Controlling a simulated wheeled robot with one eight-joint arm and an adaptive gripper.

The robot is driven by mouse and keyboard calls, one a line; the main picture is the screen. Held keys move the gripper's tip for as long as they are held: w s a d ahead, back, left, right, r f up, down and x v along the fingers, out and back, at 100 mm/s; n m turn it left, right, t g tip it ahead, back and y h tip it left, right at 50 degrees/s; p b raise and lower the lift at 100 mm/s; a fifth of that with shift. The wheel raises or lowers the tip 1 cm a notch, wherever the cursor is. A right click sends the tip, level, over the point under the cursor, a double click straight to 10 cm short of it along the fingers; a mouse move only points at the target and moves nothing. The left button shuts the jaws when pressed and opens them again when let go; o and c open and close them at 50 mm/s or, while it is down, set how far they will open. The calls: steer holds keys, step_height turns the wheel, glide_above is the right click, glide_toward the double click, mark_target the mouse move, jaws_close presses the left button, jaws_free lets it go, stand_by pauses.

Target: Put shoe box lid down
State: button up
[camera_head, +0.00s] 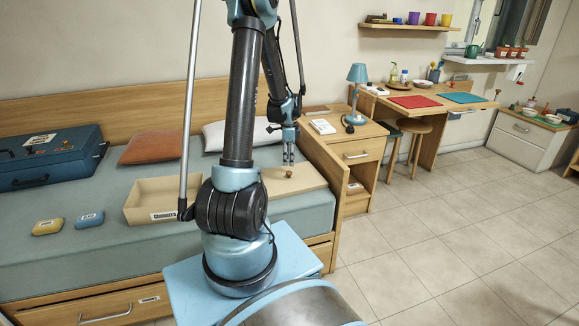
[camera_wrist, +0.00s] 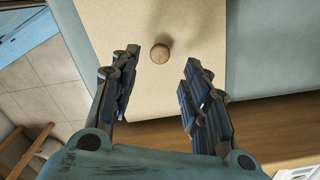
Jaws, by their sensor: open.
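The shoe box lid (camera_head: 308,181) is a flat, light beige panel. It appears to lie flat on the right end of the bed, beside the wooden end board. A round brown knob (camera_head: 290,172) stands on it and also shows in the wrist view (camera_wrist: 159,53), on the lid's bare beige face (camera_wrist: 120,22). My gripper (camera_head: 288,160) points down just above the knob. In the wrist view its two fingers (camera_wrist: 160,60) are spread, with the knob showing between and beyond their tips. The open beige shoe box (camera_head: 150,215) with a label sits left of my arm, partly hidden.
A blue case (camera_head: 50,158), an orange pillow (camera_head: 153,146), a white pillow (camera_head: 215,135), a yellow item (camera_head: 47,227) and a blue item (camera_head: 90,219) lie on the bed. A nightstand (camera_head: 355,150) with a lamp (camera_head: 357,85) stands right. The tiled floor right is clear.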

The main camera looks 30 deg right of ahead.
step_height(320, 180, up, 5)
steer(key=s+a+r+n, duration=0.2)
steer(key=a+r+n, duration=0.2)
steer(key=a, duration=0.4)
steer(key=s+a+r+n+t, duration=0.1)
steer(key=s+a+r+n, duration=0.2)
steer(key=a, duration=0.6)
steer(key=s+a+r+n, duration=0.1)
steer(key=a+r+n, duration=0.35)
steer(key=a, duration=0.35)
steer(key=s+a+f+n, duration=0.2)
steer(key=s+a+n, duration=0.5)
steer(key=s+a+f+n+t, duration=0.1)
steer(key=s+a+f+n, duration=0.2)
steer(key=s+a+n, duration=0.4)
steer(key=shift+s+a+f, duration=0.2)
steer(key=shift+s+a, duration=0.05)
steer(key=shift+s, duration=0.4)
